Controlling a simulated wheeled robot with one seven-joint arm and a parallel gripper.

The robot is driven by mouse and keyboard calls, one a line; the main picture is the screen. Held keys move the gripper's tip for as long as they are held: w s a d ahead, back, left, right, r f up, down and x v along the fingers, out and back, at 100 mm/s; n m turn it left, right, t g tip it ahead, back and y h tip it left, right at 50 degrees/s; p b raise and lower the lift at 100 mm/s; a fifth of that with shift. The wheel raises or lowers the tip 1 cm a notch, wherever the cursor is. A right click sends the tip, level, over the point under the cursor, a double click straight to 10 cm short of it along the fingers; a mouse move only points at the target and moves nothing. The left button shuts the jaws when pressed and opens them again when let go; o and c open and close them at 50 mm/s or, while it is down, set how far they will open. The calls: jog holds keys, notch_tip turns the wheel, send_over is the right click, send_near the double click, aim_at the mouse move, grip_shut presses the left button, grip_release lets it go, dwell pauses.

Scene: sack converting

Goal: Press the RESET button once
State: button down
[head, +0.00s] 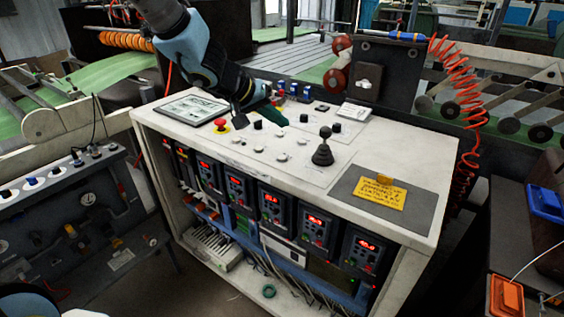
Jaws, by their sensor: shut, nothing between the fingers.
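A white control console (405,230) fills the middle of the head view. Its top carries several small pale buttons (258,148) and black knobs (280,131). The labels are too small to read, so I cannot tell which one is RESET. My gripper (279,117) comes down from the upper left over the far part of the panel. It is shut and empty. Its tip is near the black knobs, beyond the pale buttons. I cannot tell how high it is above the surface or whether it touches anything.
A red mushroom button (221,125) and a framed screen (192,108) lie left of my gripper. A black joystick (323,148) stands up on the right. A yellow note (379,193) lies on a grey mat (349,187). A red coiled hose (466,95) hangs at the right.

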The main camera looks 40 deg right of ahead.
jog(key=b, duration=0.6)
send_over(282, 158)
jog(key=f, duration=0.4)
jog(key=a+f, duration=0.1)
jog(key=f, duration=0.1)
jog(key=shift+w+f, duration=0.1)
jog(key=shift+f, duration=0.5)
jog(key=shift+f, duration=0.1)
dwell(0.8)
jog(key=shift+f, duration=0.3)
jog(key=shift+f+b, duration=0.35)
jog(key=shift+f, duration=0.1)
dwell(0.5)
dwell(0.4)
jog(key=shift+r+p, duration=0.9)
jog(key=shift+p, duration=0.35)
